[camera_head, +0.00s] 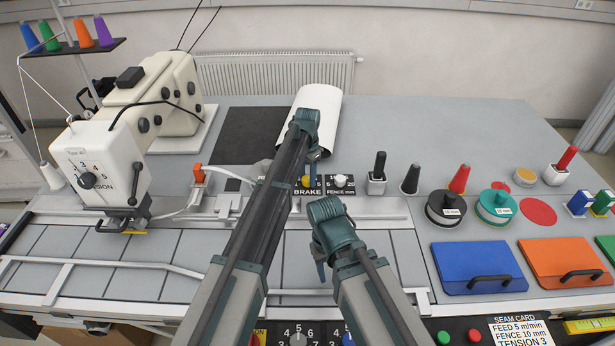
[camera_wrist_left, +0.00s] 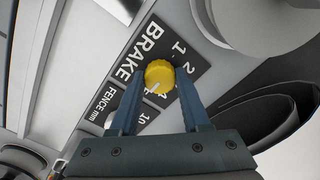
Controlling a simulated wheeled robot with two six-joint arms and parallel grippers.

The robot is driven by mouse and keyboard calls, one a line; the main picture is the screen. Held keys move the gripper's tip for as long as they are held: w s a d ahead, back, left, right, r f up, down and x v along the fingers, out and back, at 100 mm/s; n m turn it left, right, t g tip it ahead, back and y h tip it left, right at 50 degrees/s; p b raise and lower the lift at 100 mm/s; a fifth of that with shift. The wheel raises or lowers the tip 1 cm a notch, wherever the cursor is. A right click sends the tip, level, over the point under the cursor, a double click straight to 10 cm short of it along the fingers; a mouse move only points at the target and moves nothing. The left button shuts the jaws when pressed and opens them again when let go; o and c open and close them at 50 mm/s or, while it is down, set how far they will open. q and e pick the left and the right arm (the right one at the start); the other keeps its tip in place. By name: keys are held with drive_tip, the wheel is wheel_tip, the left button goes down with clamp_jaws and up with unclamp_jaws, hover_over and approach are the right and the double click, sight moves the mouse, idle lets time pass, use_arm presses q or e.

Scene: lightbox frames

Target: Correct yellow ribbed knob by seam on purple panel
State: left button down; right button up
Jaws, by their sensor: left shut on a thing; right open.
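The yellow ribbed knob (camera_head: 306,181) sits on a dark panel marked BRAKE; it also shows in the left wrist view (camera_wrist_left: 159,75). That panel (camera_wrist_left: 150,44) looks black, and I see no purple panel. A white mark on the knob points toward the lower left in the wrist view; the numbers 1, 2 and 4 show around it. My left gripper (camera_wrist_left: 160,80) is shut on the knob, one finger on each side. In the head view my left gripper (camera_head: 313,158) partly covers the panel. My right gripper (camera_head: 321,268) is open and empty, nearer the front.
A white knob (camera_head: 340,180) marked FENCE mm stands right beside the yellow one. The seam card (camera_head: 520,332) reads FEED 5, FENCE 10, TENSION 3; its lower part is cut off.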

sight(307, 178)
use_arm(q)
drive_tip(key=shift+c, duration=1.8)
unclamp_jaws()
drive_tip(key=shift+r, duration=0.15)
use_arm(e)
drive_tip(key=shift+r, duration=0.1)
use_arm(q)
wheel_tip(307, 178, up, 14)
drive_tip(key=p, duration=1.4)
drive_tip(key=shift+f, duration=0.2)
use_arm(e)
wheel_tip(307, 178, up, 14)
drive_tip(key=shift+f, duration=0.2)
